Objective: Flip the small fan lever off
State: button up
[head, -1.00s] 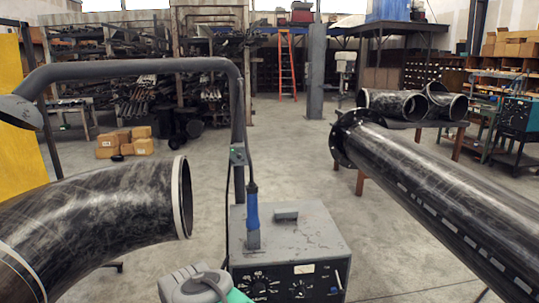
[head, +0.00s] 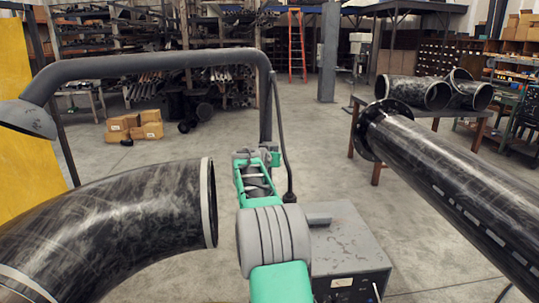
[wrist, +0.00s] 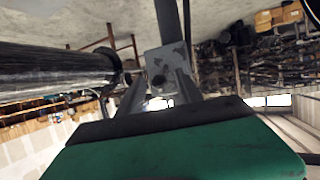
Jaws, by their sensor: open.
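My gripper (head: 256,158) is raised in front of the grey upright post (head: 266,120) in the head view, reaching up from my green and grey arm. In the wrist view my gripper (wrist: 160,84) is open, with its two grey fingers pointing away from the green body. A light grey scuffed bracket plate (wrist: 166,62) on the post is just beyond and between the fingertips. A small dark knob-like part shows at the plate's lower edge; I cannot tell for sure that it is the fan lever. My arm hides the bracket in the head view.
A grey machine box (head: 345,250) stands right of my arm. A large black elbow pipe (head: 130,225) is close on the left, a long flanged pipe (head: 440,170) on the right. A grey overhead tube (head: 150,62) with a hood spans the left. Open floor lies behind.

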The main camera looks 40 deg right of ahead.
jog(key=shift+x, duration=0.8)
grip_shut()
